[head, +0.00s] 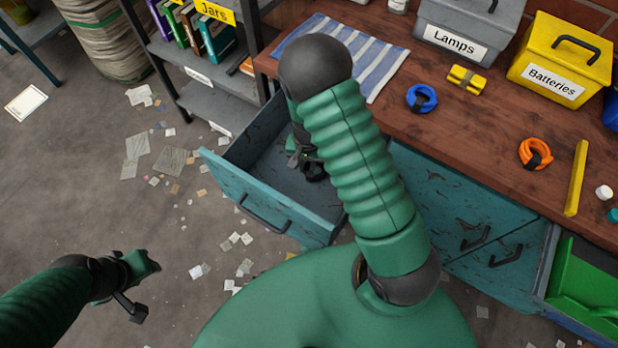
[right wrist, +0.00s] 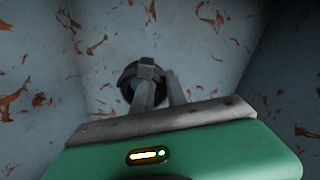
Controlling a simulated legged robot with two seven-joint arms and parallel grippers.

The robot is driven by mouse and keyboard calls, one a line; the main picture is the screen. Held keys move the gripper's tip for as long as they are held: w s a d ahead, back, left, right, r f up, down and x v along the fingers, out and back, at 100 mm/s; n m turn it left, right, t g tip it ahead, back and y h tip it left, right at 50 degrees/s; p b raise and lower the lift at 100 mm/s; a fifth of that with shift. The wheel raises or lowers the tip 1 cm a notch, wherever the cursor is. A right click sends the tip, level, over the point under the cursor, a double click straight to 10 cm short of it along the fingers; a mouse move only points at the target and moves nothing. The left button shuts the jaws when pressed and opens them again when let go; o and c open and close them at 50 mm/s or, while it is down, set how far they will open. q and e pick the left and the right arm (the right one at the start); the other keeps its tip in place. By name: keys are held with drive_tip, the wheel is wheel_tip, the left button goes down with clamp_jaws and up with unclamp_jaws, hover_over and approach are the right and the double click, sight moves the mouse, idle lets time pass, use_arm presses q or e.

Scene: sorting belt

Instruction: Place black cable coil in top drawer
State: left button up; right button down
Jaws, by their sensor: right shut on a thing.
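The open teal drawer (head: 238,188) juts out from under the wooden workbench, and its worn blue-grey inside fills the right wrist view (right wrist: 40,60). My right arm reaches over it, and my right gripper (head: 304,160) is down inside, partly hidden by the arm. The black cable coil (right wrist: 130,76) is at the fingertips of my right gripper (right wrist: 158,88), which is shut on it. In the head view the coil (head: 315,173) is a dark shape inside the drawer. My left gripper (head: 138,290) hangs over the floor at lower left; its finger gap is unclear.
On the workbench (head: 480,140) are a blue coil (head: 421,98), an orange coil (head: 535,153), a yellow block (head: 467,78), a grey Lamps box (head: 468,25) and a yellow Batteries box (head: 560,55). A shelf (head: 215,100) stands left of the drawer. A green bin (head: 585,290) is at lower right.

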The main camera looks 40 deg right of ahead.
sight(307, 166)
drive_tip(key=f+b, duration=0.2)
drive_tip(key=f, duration=0.4)
drive_tip(key=shift+d+f, duration=0.2)
drive_tip(key=shift+a+r, duration=0.1)
drive_tip(key=c, duration=1.3)
unclamp_jaws()
drive_tip(key=shift+s, duration=0.1)
drive_tip(key=r+p, duration=0.2)
drive_tip(key=r, duration=0.4)
drive_tip(key=r+p, duration=0.3)
drive_tip(key=r, duration=0.3)
drive_tip(key=shift+a+r, duration=0.2)
drive_tip(key=shift+r, duration=0.2)
drive_tip(key=s+a+r+n+t, duration=0.1)
drive_tip(key=s+a+r+n, duration=0.1)
drive_tip(key=r+n, duration=0.1)
drive_tip(key=s+a+r+n, duration=0.3)
drive_tip(key=r, duration=0.2)
drive_tip(key=s+a+r+n+t, duration=0.1)
drive_tip(key=s+a+r+n, duration=0.2)
drive_tip(key=r, duration=0.2)
drive_tip(key=shift+t, duration=0.3)
drive_tip(key=shift+d, duration=0.1)
